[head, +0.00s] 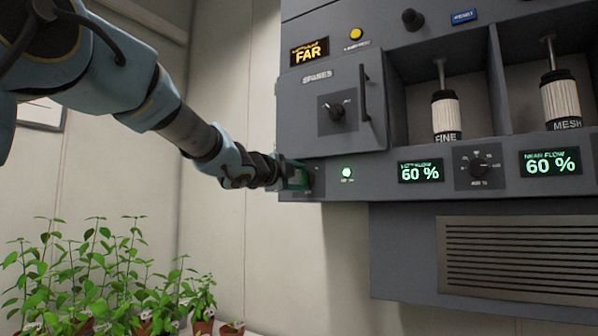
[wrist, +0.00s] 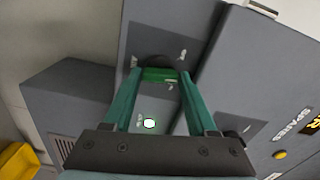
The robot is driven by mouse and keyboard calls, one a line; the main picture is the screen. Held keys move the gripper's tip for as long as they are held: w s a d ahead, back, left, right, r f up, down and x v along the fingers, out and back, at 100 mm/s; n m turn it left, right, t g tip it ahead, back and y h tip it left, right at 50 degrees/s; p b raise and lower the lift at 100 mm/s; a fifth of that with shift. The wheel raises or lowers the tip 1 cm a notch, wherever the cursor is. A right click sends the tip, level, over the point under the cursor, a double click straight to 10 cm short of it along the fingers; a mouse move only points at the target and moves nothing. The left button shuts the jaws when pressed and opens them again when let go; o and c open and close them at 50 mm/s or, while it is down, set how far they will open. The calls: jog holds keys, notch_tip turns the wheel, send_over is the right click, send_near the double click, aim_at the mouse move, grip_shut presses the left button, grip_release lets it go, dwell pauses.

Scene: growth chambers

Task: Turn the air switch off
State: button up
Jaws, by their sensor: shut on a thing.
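The air switch (wrist: 160,62) looks like a dark round knob on the grey panel, at the far end of my fingers in the wrist view. My gripper (head: 303,178) is at the lower left corner of the cabinet front in the head view and covers most of the switch there. In the wrist view its green fingers (wrist: 160,75) are shut on the switch, with a green piece across between the tips. The switch's exact setting cannot be read. A small lamp (head: 346,173) right of my gripper is lit pale green; it also shows in the wrist view (wrist: 150,123).
A spares door (head: 325,135) with a knob and handle is just above my gripper. Two flow displays (head: 421,171) reading 60 % flank a dial (head: 478,164) to the right. Potted plants (head: 110,275) stand below left. A vent (head: 515,258) is lower right.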

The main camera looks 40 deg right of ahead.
jog(key=n+p, duration=0.2)
jog(key=n, duration=0.2)
jog(key=shift+r, duration=0.1)
jog(key=shift+n+p, duration=0.8)
jog(key=shift+n, duration=0.8)
jog(key=shift+f, duration=0.2)
jog(key=o, duration=1.4)
jog(key=shift+c, duration=0.2)
jog(key=shift+a, duration=0.1)
jog(key=b+v, duration=0.2)
jog(key=v, duration=0.8)
jog(key=shift+a+b, duration=0.35)
